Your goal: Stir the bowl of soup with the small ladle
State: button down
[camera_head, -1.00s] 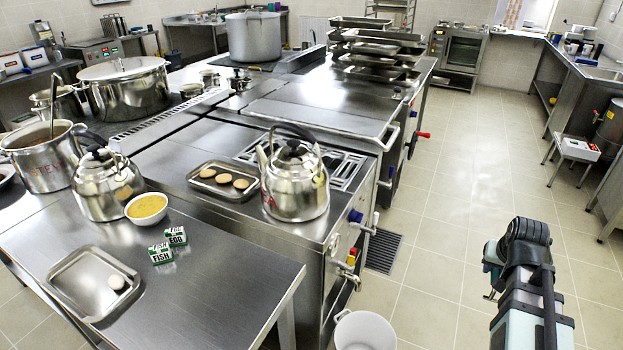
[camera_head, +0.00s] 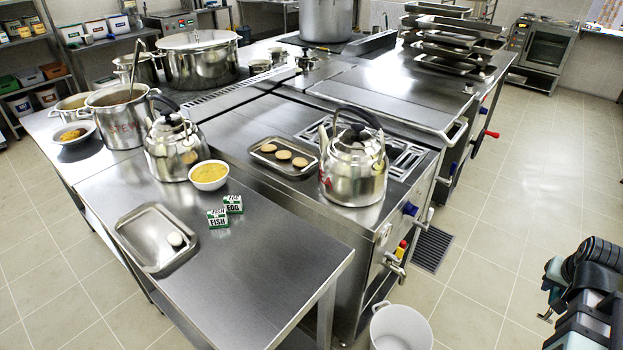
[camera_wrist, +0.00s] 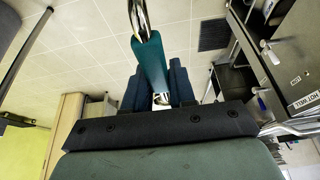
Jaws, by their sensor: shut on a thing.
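The bowl of soup (camera_head: 209,175) is white and holds yellow soup. It stands on the steel table, right of a kettle. In the wrist view my gripper (camera_wrist: 160,92) is shut on a teal handle with a shiny metal end, which I take for the small ladle (camera_wrist: 150,62). Its bowl end is not clearly visible. In the head view my arm is at the lower right edge, over the floor and well apart from the soup bowl.
Near the bowl stand a kettle (camera_head: 172,150), two small fish and egg boxes (camera_head: 218,218) and a steel tray (camera_head: 146,240). A stew pot (camera_head: 117,122) with a long handle in it stands behind. A second kettle (camera_head: 352,172) is on the stove. The table's front right is clear.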

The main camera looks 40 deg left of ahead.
jog(key=shift+w, duration=0.1)
